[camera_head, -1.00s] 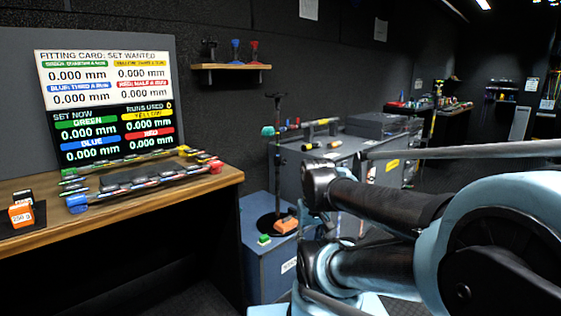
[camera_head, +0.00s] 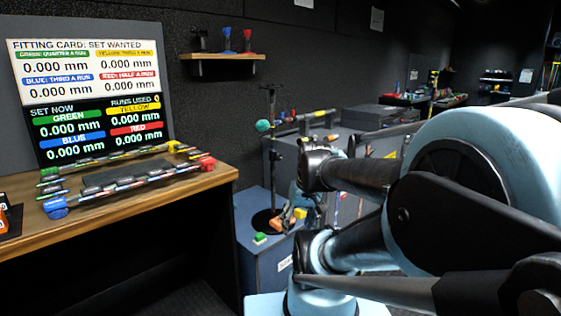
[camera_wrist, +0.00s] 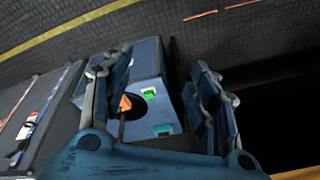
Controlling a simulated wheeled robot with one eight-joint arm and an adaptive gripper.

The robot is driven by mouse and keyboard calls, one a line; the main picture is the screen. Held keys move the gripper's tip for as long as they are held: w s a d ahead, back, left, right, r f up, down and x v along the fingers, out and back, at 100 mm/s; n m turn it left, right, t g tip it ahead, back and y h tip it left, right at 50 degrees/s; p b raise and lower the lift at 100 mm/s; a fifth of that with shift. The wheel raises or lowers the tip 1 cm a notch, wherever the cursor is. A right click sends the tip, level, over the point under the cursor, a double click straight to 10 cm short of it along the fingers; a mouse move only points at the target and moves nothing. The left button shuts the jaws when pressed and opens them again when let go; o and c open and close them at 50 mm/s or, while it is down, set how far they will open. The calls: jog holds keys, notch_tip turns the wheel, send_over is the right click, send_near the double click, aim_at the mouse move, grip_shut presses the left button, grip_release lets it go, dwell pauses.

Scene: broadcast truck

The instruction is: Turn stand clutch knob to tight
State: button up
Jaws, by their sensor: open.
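A thin dark stand (camera_head: 273,165) rises from a round black base on a blue cabinet (camera_head: 247,215). A teal knob (camera_head: 263,125) sits on the left of its pole, near the top. A teal piece (camera_wrist: 163,130) also shows in the wrist view, low between my fingers; I cannot tell if it is the same knob. My gripper (camera_wrist: 155,80) is open, its two fingers apart and nothing held. The round black base (camera_wrist: 133,106) and an orange piece (camera_wrist: 124,102) lie below it. In the head view my arm mostly hides the gripper. The knob's setting is too small to read.
A green block (camera_head: 260,238) sits on the cabinet front. A wooden desk (camera_head: 205,183) with coloured rods and a card screen (camera_head: 88,90) stands at left. A wall shelf (camera_head: 222,57) hangs above. Grey cases (camera_head: 350,127) stand behind the stand.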

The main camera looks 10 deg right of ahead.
jog(key=w+a+r+n+t+y, duration=0.1)
jog(key=w+a+r+y, duration=0.1)
jog(key=w, duration=0.4)
jog(key=w+a+r+n+t+y, duration=0.1)
jog(key=w+y, duration=0.1)
jog(key=w, duration=0.4)
jog(key=n+t+y, duration=0.4)
jog(key=t+y, duration=0.1)
jog(key=t, duration=0.5)
send_near(280, 157)
jog(key=x, duration=0.9)
jog(key=shift+w+a, duration=0.1)
jog(key=shift+a, duration=0.05)
jog(key=shift+c, duration=0.5)
jog(key=c, duration=1)
